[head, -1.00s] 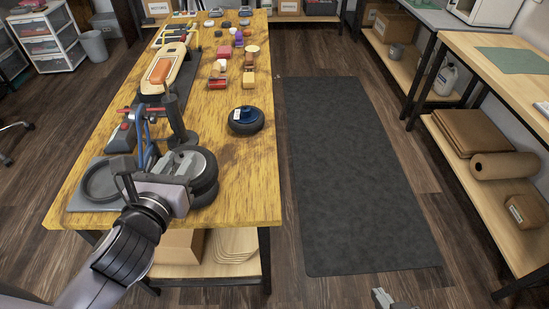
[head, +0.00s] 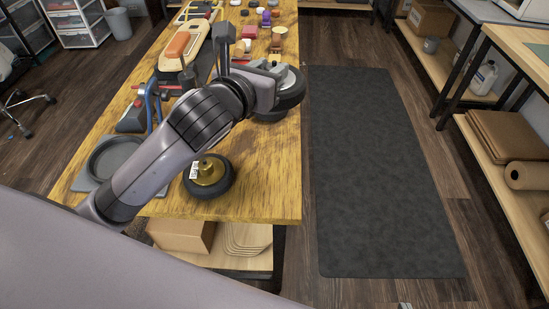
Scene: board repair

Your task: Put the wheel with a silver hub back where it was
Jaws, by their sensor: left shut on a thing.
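My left gripper (head: 264,72) is shut on a dark-tyred wheel (head: 292,90) over the right side of the wooden table (head: 272,195). Its hub is mostly covered by the gripper; the visible part looks grey-silver. Another dark wheel (head: 270,117) shows just below it, mostly hidden; I cannot tell whether they touch. A wheel with a gold hub and a white tag (head: 208,176) lies near the table's front, right of my forearm. A grey plate with a round recess (head: 80,180) lies at the front left, its recess looking empty. Only a sliver of my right gripper (head: 404,305) shows at the bottom edge.
Pliers with blue handles (head: 150,100) and a red-and-grey tool (head: 132,116) stand left of my arm. A skateboard-like board (head: 186,45) and several small coloured parts lie further back. A dark mat (head: 380,180) covers the floor right of the table.

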